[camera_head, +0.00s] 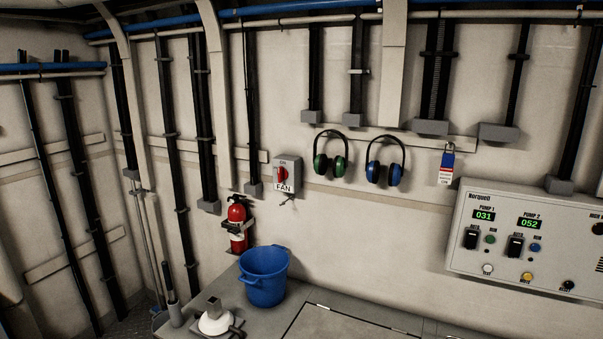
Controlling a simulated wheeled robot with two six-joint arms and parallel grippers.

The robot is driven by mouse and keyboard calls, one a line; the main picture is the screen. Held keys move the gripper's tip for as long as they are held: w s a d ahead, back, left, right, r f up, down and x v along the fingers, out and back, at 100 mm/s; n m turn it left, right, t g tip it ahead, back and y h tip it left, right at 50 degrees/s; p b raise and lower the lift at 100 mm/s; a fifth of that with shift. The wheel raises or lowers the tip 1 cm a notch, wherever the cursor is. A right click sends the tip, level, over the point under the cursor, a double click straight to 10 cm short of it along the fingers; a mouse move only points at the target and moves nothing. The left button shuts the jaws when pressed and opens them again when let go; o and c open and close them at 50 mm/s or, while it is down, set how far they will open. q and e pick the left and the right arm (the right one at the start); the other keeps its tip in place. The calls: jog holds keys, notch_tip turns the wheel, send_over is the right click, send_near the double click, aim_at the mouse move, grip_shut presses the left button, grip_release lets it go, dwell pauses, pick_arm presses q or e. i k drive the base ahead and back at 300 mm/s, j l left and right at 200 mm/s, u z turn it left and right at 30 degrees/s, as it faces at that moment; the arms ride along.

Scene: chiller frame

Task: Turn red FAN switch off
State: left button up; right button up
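The FAN switch (287,174) is a small grey box on the back wall, left of the middle of the view. It has a red knob (282,174) on its front and a white label reading FAN below it. The knob looks roughly upright, with small lettering above it that is hard to read. Neither of my grippers shows in the head view.
A blue bucket (263,278) stands on the grey counter (335,325) below the switch. A red fire extinguisher (237,225) hangs to its lower left. Green earmuffs (330,163) and blue earmuffs (384,172) hang to its right. A control panel (510,262) is at the far right.

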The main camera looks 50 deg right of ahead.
aim_at(281, 173)
jog(key=i+z, duration=0.2)
jog(key=z, duration=0.3)
jog(key=i+z, duration=0.2)
jog(key=z, duration=0.3)
jog(key=i+z, duration=0.25)
jog(key=z, duration=0.25)
